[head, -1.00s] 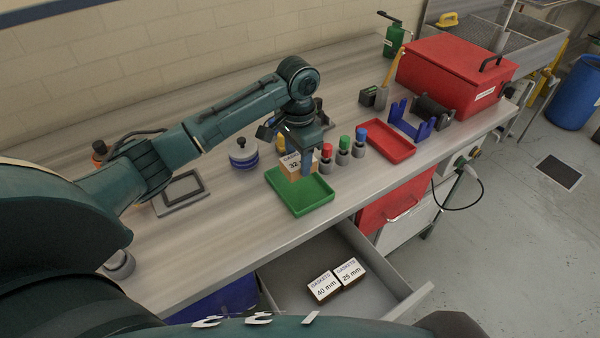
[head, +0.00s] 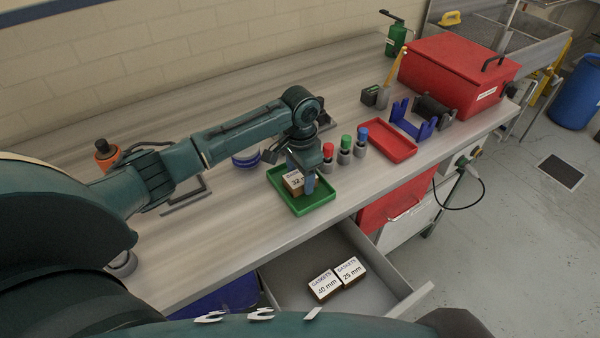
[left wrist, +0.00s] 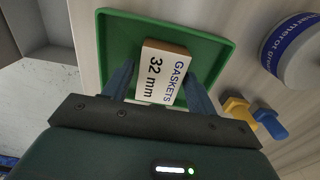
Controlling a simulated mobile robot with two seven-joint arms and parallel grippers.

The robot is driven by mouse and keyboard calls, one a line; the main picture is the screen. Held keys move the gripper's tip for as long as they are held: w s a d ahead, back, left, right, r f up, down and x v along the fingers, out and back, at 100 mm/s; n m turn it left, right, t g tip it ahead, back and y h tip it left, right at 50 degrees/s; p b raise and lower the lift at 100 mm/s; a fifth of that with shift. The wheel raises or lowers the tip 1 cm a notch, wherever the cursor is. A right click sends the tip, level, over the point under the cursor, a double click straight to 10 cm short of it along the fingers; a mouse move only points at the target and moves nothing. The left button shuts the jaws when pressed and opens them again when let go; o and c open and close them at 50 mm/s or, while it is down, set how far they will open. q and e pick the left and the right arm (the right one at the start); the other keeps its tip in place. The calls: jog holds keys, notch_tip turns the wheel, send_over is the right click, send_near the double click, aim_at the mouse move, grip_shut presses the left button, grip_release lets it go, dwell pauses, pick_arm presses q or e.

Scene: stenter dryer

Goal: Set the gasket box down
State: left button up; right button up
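The gasket box (head: 293,182), brown with a white label, stands in the green tray (head: 318,203) on the bench. In the left wrist view the box (left wrist: 162,75) reads "GASKETS 32 mm" and appears to rest on the floor of the tray (left wrist: 113,32). My left gripper (head: 301,178) points down into the tray with its fingers on either side of the box. In the left wrist view the fingers (left wrist: 158,82) stand apart, with thin gaps to the box, so it looks open around it. My right gripper is not in view.
Red, green and blue-topped bottles (head: 345,148) stand right behind the tray, close to my gripper. A red tray (head: 390,146) lies farther right. Below, an open drawer (head: 375,293) holds two gasket boxes (head: 337,278). A blue-and-white round object (head: 245,160) is left of the gripper.

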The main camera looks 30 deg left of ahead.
aim_at(300, 176)
pick_arm(q)
jog(key=shift+o, duration=0.8)
notch_tip(300, 176, up, 12)
jog(key=b, duration=0.1)
jog(key=shift+r, duration=0.2)
jog(key=shift+f, duration=0.1)
